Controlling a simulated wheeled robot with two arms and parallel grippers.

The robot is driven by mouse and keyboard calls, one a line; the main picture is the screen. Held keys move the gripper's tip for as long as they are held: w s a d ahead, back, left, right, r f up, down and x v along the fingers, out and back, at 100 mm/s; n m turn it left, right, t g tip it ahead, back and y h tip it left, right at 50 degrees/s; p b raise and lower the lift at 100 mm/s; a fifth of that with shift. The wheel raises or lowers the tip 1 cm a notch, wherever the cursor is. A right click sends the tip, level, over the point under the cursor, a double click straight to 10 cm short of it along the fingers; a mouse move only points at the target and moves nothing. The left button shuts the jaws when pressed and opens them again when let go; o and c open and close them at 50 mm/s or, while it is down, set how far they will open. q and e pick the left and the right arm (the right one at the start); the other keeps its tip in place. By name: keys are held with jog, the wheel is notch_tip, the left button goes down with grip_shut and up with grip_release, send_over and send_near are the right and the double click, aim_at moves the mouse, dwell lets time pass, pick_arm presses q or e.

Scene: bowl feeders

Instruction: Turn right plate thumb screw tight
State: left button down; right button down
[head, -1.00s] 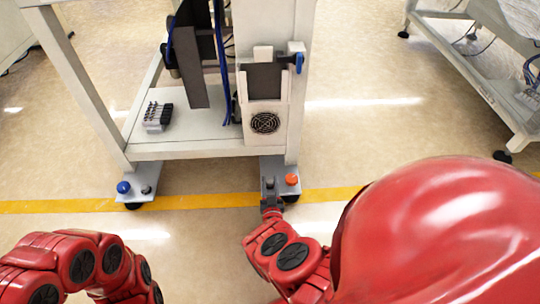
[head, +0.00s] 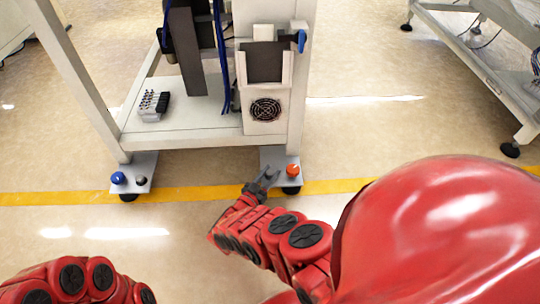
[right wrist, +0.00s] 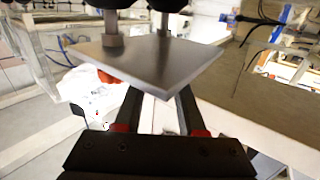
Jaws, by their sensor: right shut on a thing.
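The right plate (head: 273,160) is a grey foot plate at the lower right corner of the white machine stand, with an orange knob (head: 292,170) on its right. My right gripper (head: 266,180) reaches the plate from the lower left, left of the orange knob, and is shut on the right plate thumb screw. The fingers hide most of that screw in the head view. In the right wrist view, the plate (right wrist: 150,62) hides the fingertips and screw; the finger shafts (right wrist: 158,108) show below it. My left arm (head: 75,280) is at the lower left; its gripper is out of view.
The left foot plate (head: 140,165) carries a blue knob (head: 118,178) and a dark knob (head: 141,181). A dark foot (head: 291,190) is under the right plate. Open floor with a yellow line (head: 200,198) lies before the stand. Another white frame (head: 480,75) stands at right.

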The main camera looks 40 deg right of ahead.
jog(key=shift+d+m+g, duration=0.1)
jog(key=shift+m+g, duration=0.3)
jog(key=shift+g, duration=0.2)
dwell(0.3)
jog(key=c, duration=0.5)
grip_release()
jog(key=v, duration=1.7)
jog(key=shift+a+f, duration=0.25)
jog(key=shift+f, duration=0.05)
